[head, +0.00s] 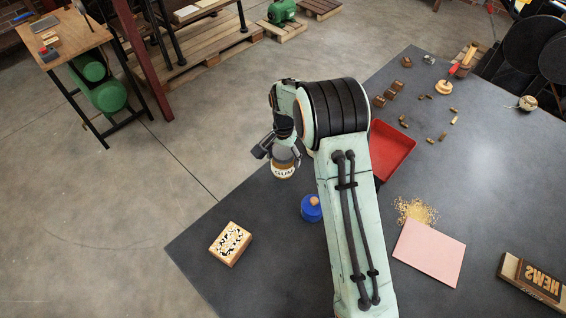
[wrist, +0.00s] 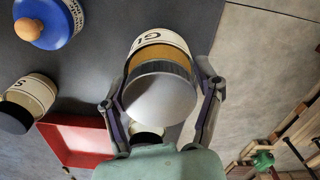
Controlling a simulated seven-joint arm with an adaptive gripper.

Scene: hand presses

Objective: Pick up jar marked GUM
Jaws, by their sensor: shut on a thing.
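The jar marked GUM (head: 284,171) has a grey lid, a pale label with dark letters and amber contents. It stands upright in the head view, near the table's left edge. My gripper (head: 271,151) is shut on it from above. In the wrist view the jar (wrist: 160,92) sits between my two fingers (wrist: 162,103), its lid toward the camera and part of the label showing. I cannot tell for sure whether its base touches the table.
A blue jar with an orange knob (head: 311,209) stands nearby. A dark-lidded jar (wrist: 28,103) and a red tray (wrist: 78,140) show in the wrist view. A speckled block (head: 230,243) lies front left. My arm hides part of the dark table (head: 240,205).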

